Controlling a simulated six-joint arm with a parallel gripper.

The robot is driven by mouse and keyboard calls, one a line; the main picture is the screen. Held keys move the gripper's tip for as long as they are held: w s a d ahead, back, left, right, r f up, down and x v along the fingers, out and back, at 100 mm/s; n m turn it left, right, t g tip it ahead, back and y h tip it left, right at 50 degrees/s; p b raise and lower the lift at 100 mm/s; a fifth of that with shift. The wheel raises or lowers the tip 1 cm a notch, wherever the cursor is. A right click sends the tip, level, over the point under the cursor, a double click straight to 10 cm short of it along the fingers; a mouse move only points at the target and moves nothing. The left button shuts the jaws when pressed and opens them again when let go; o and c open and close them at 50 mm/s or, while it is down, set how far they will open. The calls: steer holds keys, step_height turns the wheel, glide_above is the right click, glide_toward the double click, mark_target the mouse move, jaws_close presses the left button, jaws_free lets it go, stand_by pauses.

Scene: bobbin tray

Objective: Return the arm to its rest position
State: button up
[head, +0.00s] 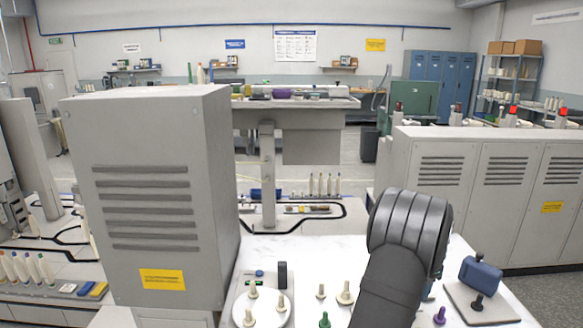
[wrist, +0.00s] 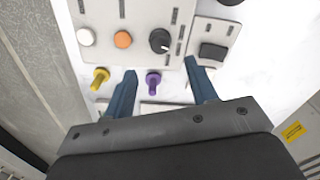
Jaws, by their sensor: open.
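My gripper (wrist: 160,67) shows in the wrist view with its two blue fingers apart and nothing between the tips. A purple peg-like piece (wrist: 153,82) stands out past the fingers, between them in the picture; it appears clear of both. A yellow piece (wrist: 100,76) is left of the left finger. In the head view my dark arm rises from the bottom edge over the white table, right of centre, and its rounded joint hides part of the table. My fingers do not show in that view.
A control panel (wrist: 140,14) with white and orange buttons and a black knob lies ahead. On the white table (head: 290,250) are a round plate (head: 272,317) with cream pegs, a green peg (head: 324,320), and a blue device (head: 481,273). A tall grey cabinet (head: 150,200) stands left.

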step_height(320, 180, down, 9)
steer(key=shift+r, duration=0.1)
steer(key=shift+f+n, duration=0.2)
steer(key=shift+n, duration=0.1)
steer(key=n, duration=0.3)
steer(key=shift+n, duration=0.4)
steer(key=n, duration=0.8)
steer(key=shift+n, duration=1.6)
